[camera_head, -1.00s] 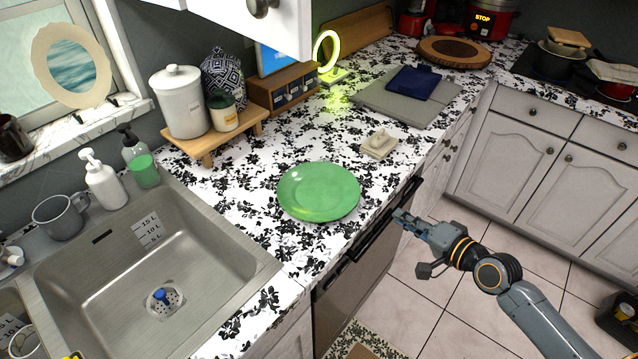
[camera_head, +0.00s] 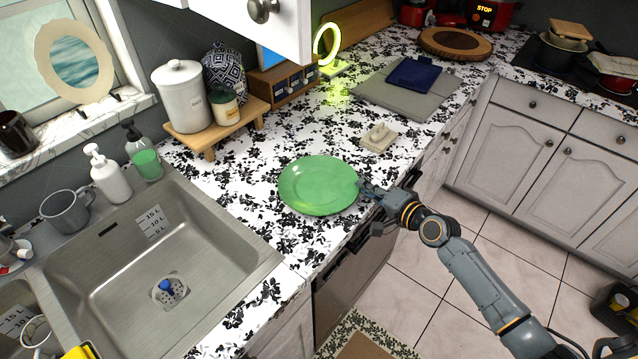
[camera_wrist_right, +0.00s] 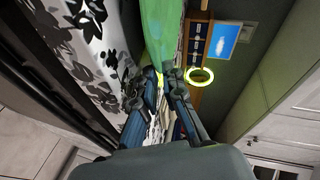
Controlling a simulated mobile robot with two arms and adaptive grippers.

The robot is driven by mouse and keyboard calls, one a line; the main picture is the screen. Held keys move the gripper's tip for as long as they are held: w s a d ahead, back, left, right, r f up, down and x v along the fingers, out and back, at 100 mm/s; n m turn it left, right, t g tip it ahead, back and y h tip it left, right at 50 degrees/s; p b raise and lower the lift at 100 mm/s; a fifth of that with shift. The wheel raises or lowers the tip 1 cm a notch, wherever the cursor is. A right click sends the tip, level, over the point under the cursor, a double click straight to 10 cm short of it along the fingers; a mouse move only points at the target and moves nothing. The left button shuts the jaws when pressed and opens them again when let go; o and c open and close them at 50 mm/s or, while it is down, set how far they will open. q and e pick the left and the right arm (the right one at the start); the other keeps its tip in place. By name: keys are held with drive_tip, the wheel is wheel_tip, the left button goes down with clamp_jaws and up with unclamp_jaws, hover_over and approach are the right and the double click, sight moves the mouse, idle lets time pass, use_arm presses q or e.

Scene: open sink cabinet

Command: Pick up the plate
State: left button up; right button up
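The green plate (camera_head: 316,186) lies on the black-and-white floral counter, right of the sink. My right gripper (camera_head: 368,190) is at the plate's right rim, near the counter's front edge. In the right wrist view, the plate (camera_wrist_right: 156,28) shows edge-on beyond the fingertips. Whether the fingers touch the rim is hard to tell. My left gripper is not in view.
The sink (camera_head: 160,270) is left of the plate. A small butter-dish-like block (camera_head: 379,137) sits behind it to the right. A wooden riser (camera_head: 208,140) with jars stands behind. A grey mat (camera_head: 405,95) with a blue cloth lies farther back. Counter around the plate is clear.

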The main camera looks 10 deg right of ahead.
drive_tip(key=shift+x, duration=1.1)
drive_tip(key=shift+s, duration=0.1)
clamp_jaws()
drive_tip(key=shift+r, duration=0.1)
drive_tip(key=shift+r, duration=0.65)
drive_tip(key=s+a+r, duration=0.4)
drive_tip(key=s+r, duration=0.7)
drive_tip(key=s, duration=0.2)
drive_tip(key=shift+s+a+r, duration=0.2)
drive_tip(key=shift+r, duration=0.05)
